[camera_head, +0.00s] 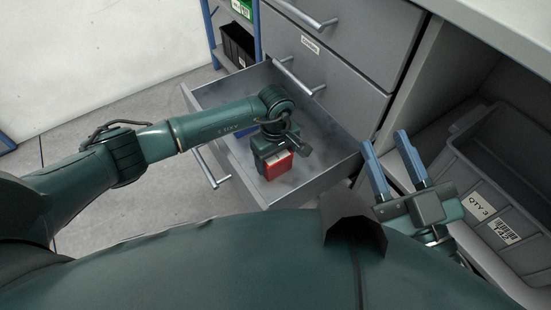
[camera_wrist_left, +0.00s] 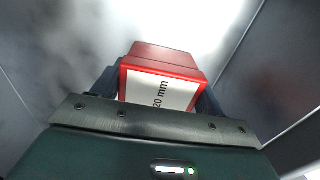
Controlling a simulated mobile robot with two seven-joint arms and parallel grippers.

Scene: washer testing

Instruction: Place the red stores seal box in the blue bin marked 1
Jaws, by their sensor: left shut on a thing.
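The red box (camera_head: 278,165) is inside the open grey drawer (camera_head: 325,172) in the head view. In the left wrist view the red box (camera_wrist_left: 165,60) has a white label reading "20 mm" and sits between the fingers. My left gripper (camera_wrist_left: 158,90) is shut on it, reaching down into the drawer. I cannot tell whether the box touches the drawer floor. My right gripper (camera_head: 396,163) is open and empty, right of the drawer. A blue object (camera_head: 243,132) shows partly behind my left arm in the drawer; no number 1 is visible on it.
A grey bin (camera_head: 500,165) marked "QTY 3" stands on a shelf at the right. A grey drawer cabinet (camera_head: 350,45) rises behind the open drawer. A blue-framed rack (camera_head: 208,30) with a black bin (camera_head: 238,45) stands at the back.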

